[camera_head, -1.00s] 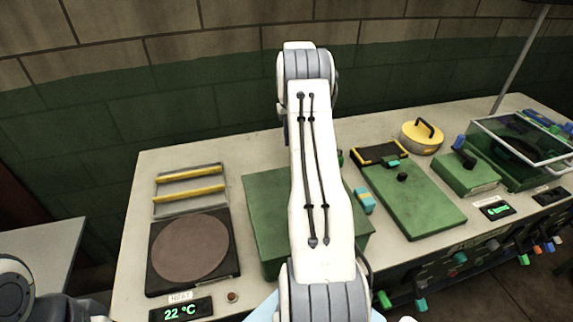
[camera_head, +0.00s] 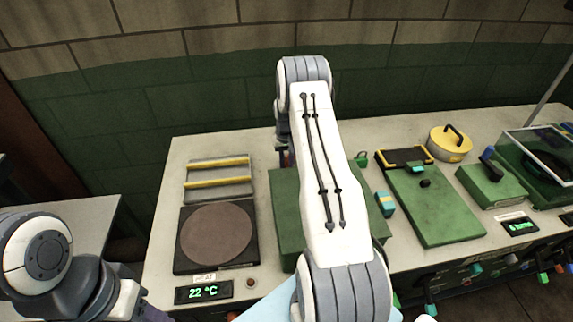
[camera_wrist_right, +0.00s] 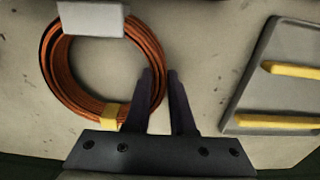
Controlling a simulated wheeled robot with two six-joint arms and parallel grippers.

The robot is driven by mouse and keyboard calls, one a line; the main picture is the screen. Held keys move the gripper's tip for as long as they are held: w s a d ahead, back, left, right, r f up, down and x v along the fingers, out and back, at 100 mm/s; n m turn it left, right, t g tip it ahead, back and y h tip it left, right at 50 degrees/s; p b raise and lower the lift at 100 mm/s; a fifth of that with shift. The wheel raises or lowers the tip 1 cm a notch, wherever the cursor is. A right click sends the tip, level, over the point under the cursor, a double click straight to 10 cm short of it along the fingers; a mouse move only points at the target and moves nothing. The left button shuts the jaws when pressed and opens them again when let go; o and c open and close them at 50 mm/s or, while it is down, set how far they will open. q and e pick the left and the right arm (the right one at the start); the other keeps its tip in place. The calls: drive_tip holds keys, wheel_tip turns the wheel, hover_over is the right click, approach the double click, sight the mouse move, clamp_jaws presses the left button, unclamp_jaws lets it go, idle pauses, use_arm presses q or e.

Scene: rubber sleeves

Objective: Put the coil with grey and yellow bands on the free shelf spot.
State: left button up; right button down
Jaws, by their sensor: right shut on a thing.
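The coil (camera_wrist_right: 146,50) is a ring of orange-brown strands in the right wrist view, with a wide grey band (camera_wrist_right: 92,19) at the top and a yellow band (camera_wrist_right: 110,113) at the bottom. My right gripper (camera_wrist_right: 160,74) is at the coil's right side, its two dark fingers shut on the rim there. I cannot tell whether the coil touches the surface below. In the head view, my right arm hides the coil and most of this gripper. My left arm shows at the lower left, its gripper out of view. I cannot make out a free shelf spot.
A grey tray with two yellow bars (camera_head: 219,190) stands behind a hot plate (camera_head: 216,236) reading 22 °C. A green box (camera_head: 287,210) lies partly under my arm. Green boxes and a yellow round lid (camera_head: 449,148) stand on the right. Bare bench (camera_head: 190,150) shows along the back.

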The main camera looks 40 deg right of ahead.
drive_tip(key=shift+w+f, duration=0.1)
drive_tip(key=shift+f, duration=0.35)
drive_tip(key=shift+f, duration=0.2)
drive_tip(key=c, duration=0.8)
unclamp_jaws()
drive_tip(key=shift+o, duration=0.2)
drive_tip(key=shift+r, duration=0.1)
